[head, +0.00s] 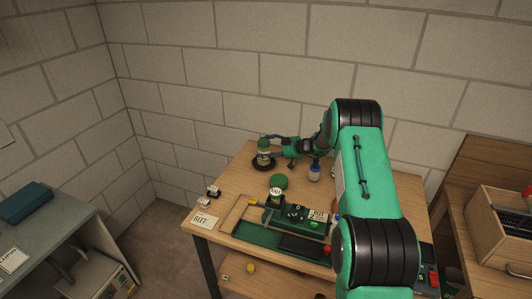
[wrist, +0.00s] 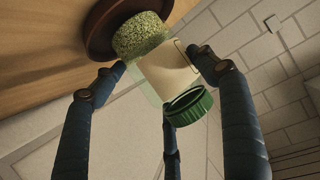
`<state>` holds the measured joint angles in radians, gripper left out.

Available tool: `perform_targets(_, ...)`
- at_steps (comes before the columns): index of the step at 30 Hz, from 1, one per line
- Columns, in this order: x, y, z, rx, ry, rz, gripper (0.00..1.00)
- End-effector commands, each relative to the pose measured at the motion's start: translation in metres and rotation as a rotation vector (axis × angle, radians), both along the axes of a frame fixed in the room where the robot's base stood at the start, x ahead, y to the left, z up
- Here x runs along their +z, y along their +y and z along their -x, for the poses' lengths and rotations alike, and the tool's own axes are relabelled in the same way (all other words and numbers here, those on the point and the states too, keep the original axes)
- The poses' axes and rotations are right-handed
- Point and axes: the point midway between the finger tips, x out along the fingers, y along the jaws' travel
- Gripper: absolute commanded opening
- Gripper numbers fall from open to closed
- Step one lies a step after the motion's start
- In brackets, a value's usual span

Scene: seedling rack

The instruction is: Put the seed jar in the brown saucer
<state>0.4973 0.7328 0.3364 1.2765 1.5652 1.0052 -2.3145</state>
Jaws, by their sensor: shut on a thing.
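The seed jar (head: 264,146) is upright at the far left of the wooden table in the head view. In the wrist view the jar (wrist: 165,75) is clear, with a green lid, a pale label and speckled seeds at its base end. My gripper (head: 271,149) is shut on the jar's side; its dark fingers (wrist: 165,78) surround the jar in the wrist view. The brown saucer (head: 256,166) is directly under the jar, and its rim (wrist: 98,28) shows behind the jar's base in the wrist view. Whether the base touches the saucer is hard to tell.
A green round object (head: 278,181) and a blue-and-white bottle (head: 314,173) stand nearer on the table. A green tray (head: 256,239) with labelled items fills the front. A BEET card (head: 205,220) lies at the front left corner. A wall is behind the table.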

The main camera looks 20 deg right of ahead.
Motion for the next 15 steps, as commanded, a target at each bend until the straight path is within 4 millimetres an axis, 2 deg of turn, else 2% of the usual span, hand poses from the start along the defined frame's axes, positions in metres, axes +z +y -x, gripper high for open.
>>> perform_targets(3,-0.006,-0.0004,-0.0008,0.0,-0.003,0.0,0.35)
perform_targets(15,-0.0085,-0.0004,-0.0008,0.0,-0.004,0.001,0.35)
